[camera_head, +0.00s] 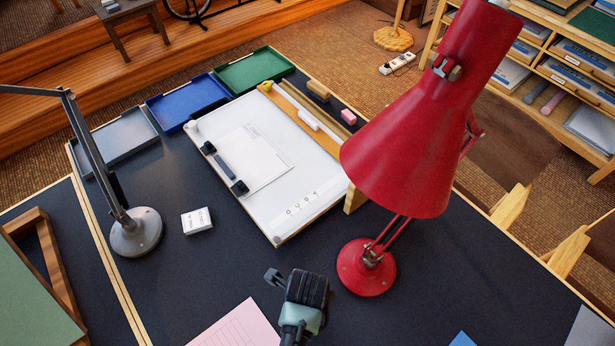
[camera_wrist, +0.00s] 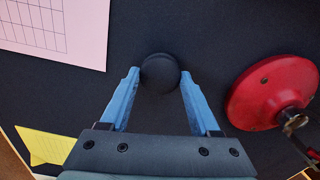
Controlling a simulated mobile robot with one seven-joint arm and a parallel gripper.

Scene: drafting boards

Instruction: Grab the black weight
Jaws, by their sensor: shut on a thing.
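The black weight (camera_wrist: 160,73) shows in the wrist view as a dark, round-topped piece between the blue fingers of my gripper (camera_wrist: 159,85). The fingers are shut on its two sides. The dark table is behind it, and I cannot tell whether it touches the table. In the head view my gripper (camera_head: 304,292) is low in the middle, left of the red lamp's base, and its body hides the weight.
The red lamp (camera_head: 405,150) stands close on the right, its shade hanging above the table. A pink sheet (camera_head: 238,328) lies to the left. A white drawing board (camera_head: 265,170) lies behind. A grey lamp base (camera_head: 136,234) and white box (camera_head: 197,221) are further left.

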